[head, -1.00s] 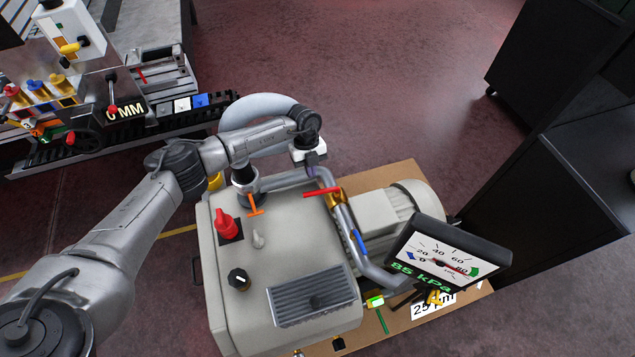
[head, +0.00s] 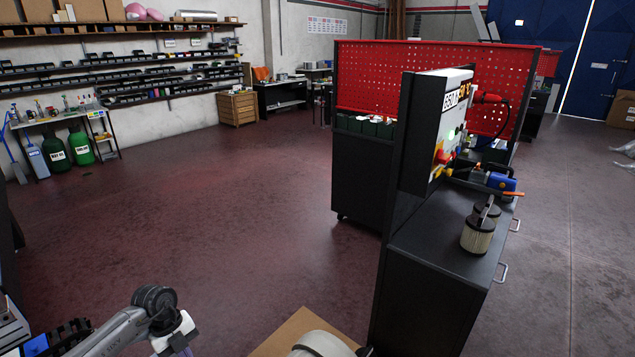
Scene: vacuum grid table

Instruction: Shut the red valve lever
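The red valve lever is not in the current head view; the pump it sits on lies below the bottom edge. Only the top of the pale motor (head: 320,344) shows, at the bottom centre. My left gripper (head: 178,340) shows in part at the bottom left, its white body cut off by the frame edge. Its fingertips are hidden, so I cannot tell whether it is open or touching anything. My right gripper is not in view.
A wooden board (head: 283,333) lies by the motor. A black cabinet (head: 430,285) with a control box (head: 451,118) and filter canisters (head: 478,236) stands at the right. A red pegboard (head: 430,85) is behind it. The floor (head: 210,200) at centre left is clear.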

